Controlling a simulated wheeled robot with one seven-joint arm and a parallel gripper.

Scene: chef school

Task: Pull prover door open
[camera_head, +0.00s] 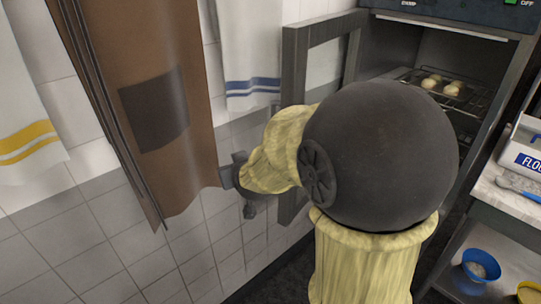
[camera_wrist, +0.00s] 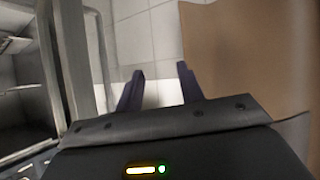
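The prover (camera_head: 480,45) is a dark metal cabinet at the upper right of the head view, with dough balls (camera_head: 440,84) on a wire rack inside. Its grey-framed door (camera_head: 293,95) with a clear pane stands swung wide open to the left, and the cabinet mouth is exposed. My gripper (camera_head: 238,184) is left of the door's outer edge, partly hidden behind my arm. In the wrist view, my gripper (camera_wrist: 160,82) has its two dark fingers apart with nothing between them. The door (camera_wrist: 72,60) stands to their left, apart from them, with the prover interior (camera_wrist: 22,95) beyond.
A brown apron (camera_head: 160,90) hangs close left of my gripper and fills the right of the wrist view (camera_wrist: 245,50). Towels (camera_head: 250,60) hang on the tiled wall. A counter (camera_head: 510,195) with a flour box (camera_head: 525,150) stands at the right, with a blue bowl (camera_head: 481,262) below.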

